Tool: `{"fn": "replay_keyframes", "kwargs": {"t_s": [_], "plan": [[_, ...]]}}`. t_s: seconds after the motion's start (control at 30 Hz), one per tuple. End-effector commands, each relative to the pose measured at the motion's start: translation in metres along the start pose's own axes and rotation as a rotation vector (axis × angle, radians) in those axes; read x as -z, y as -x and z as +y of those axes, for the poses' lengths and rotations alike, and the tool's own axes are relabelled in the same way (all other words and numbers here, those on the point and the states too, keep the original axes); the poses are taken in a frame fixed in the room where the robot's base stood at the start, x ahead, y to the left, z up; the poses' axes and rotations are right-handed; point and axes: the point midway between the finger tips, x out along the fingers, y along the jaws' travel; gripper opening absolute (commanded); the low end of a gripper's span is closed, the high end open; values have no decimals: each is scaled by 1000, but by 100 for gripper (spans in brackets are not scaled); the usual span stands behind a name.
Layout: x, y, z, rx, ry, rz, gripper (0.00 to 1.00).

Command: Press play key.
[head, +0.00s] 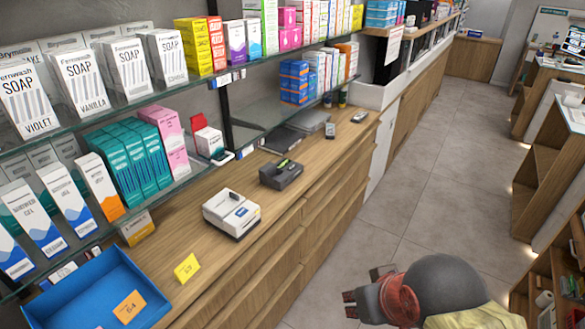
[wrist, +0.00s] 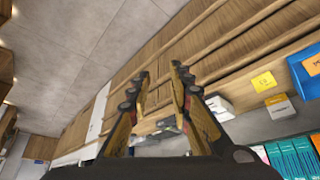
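No key marked play can be made out in either view. A dark grey device (head: 281,175) with a green part on top sits on the wooden counter in the head view. My gripper (head: 362,287) is over the floor to the right of the counter, apart from both devices. In the wrist view my gripper (wrist: 160,72) is open, with nothing between its fingers.
A blue tray (head: 84,277) and a yellow card (head: 187,268) are at the counter's near end. Glass shelves (head: 240,117) with boxes overhang the counter's back. Small handsets (head: 359,117) lie farther along. The aisle floor (head: 440,190) is clear.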

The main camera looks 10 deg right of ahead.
Motion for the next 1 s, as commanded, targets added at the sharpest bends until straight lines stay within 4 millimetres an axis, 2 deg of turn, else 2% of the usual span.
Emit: {"fn": "replay_keyframes", "kwargs": {"t_s": [0.33, 1.0], "plan": [[0, 0, 0, 0, 0, 0, 0], [0, 0, 0, 0, 0, 0, 0]]}}
